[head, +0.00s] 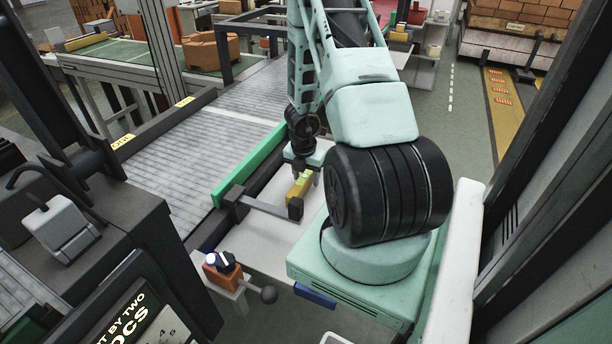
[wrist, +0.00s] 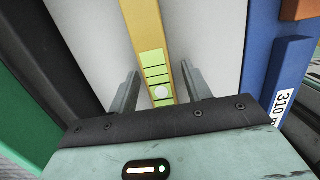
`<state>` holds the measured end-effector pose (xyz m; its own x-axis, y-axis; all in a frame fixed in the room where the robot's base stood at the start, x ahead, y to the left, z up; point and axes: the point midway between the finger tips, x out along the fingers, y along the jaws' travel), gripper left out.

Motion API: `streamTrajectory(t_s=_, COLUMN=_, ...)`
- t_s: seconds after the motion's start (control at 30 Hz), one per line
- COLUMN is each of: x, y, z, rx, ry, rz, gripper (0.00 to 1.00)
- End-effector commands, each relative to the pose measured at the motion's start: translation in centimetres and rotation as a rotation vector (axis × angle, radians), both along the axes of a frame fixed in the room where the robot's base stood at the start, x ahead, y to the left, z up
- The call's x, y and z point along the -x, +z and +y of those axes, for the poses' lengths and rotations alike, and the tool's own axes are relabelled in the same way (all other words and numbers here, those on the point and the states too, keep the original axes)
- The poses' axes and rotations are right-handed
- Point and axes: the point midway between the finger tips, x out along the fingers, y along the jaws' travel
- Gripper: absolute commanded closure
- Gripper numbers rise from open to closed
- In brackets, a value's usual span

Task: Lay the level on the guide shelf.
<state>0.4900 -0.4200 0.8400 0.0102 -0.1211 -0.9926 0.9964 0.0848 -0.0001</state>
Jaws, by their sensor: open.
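The level is a yellow bar (head: 299,187) with a green vial, showing below my gripper in the head view. In the wrist view the level (wrist: 146,40) runs away from me, with its green vial end between the two fingers. My gripper (wrist: 161,88) is open, with a gap on each side of the level. In the head view my gripper (head: 304,172) points down over a pale flat surface (head: 262,232) beside a green rail. I cannot tell whether this surface is the guide shelf. The level's far end is cut off in the wrist view.
The green rail (head: 248,163) and a dark bar stand left of the level. A grey ribbed conveyor (head: 185,165) lies beyond. An orange box with a dark knob (head: 222,266) is at the front. A blue labelled item (wrist: 285,85) stands right in the wrist view.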

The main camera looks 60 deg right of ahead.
Motion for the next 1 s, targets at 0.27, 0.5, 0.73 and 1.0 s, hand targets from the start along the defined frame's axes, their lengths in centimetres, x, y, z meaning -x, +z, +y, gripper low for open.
streamTrajectory(t_s=0.27, x=0.0, y=5.0, z=0.5, rx=0.001, ry=0.0, rz=-0.001, gripper=0.51)
streamTrajectory(t_s=0.5, x=0.1, y=9.2, z=1.0, rx=0.0, ry=-0.002, rz=-0.001, gripper=0.51)
streamTrajectory(t_s=0.73, x=0.1, y=11.6, z=1.3, rx=0.0, ry=-0.002, rz=-0.001, gripper=0.51)
streamTrajectory(t_s=1.0, x=0.1, y=12.0, z=1.5, rx=0.0, ry=0.0, rz=0.001, gripper=0.51)
